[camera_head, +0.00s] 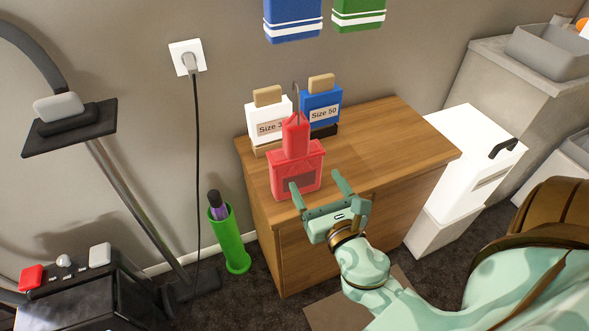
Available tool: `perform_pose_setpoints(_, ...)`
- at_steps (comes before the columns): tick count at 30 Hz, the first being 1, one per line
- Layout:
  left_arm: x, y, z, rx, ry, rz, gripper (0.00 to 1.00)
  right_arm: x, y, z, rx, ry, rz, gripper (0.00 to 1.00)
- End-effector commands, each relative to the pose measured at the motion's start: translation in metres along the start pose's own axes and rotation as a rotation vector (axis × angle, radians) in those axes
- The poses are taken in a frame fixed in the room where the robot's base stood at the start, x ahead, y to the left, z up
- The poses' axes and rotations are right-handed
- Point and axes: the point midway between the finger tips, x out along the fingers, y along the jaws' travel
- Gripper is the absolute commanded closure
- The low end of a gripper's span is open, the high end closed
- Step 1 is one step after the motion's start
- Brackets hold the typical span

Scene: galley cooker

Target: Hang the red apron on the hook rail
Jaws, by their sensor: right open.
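The red apron (284,174), a stiff red shape with a narrower top, a thin loop above it and a dark patch on its front, stands upright at the front left of the wooden cabinet top (390,140). My right gripper (316,182) is open and empty at the cabinet's front edge. Its left fingertip overlaps the apron's lower front in the picture; the other is just right of it. I cannot tell whether they touch. A blue apron (292,20) and a green apron (358,14) show cut off at the top edge. The hook rail and my left gripper are out of view.
Blocks labelled "Size 3…" (267,108) and "Size 50" (320,100) stand behind the red apron. A green tube (230,243), a wall socket (187,57) with a hanging cable and a dark stand are left. The cabinet top's right side is clear.

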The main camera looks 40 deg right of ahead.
Motion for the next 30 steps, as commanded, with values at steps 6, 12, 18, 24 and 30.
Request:
perform_pose_setpoints(6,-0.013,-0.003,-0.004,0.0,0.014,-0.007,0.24,0.055,0.0,0.005,0.003,-0.006,0.001,0.24)
perform_pose_setpoints(12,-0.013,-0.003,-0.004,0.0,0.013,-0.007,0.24,0.086,0.0,0.002,0.006,0.0,0.001,0.24)
perform_pose_setpoints(18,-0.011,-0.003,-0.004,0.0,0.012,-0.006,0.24,0.105,0.0,0.001,0.005,-0.001,0.0,0.24)
perform_pose_setpoints(24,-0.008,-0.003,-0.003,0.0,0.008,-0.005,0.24,0.137,0.0,0.0,0.005,0.001,0.0,0.24)
perform_pose_setpoints(30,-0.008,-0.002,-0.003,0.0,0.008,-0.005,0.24,0.145,0.0,0.001,0.006,0.002,0.0,0.24)
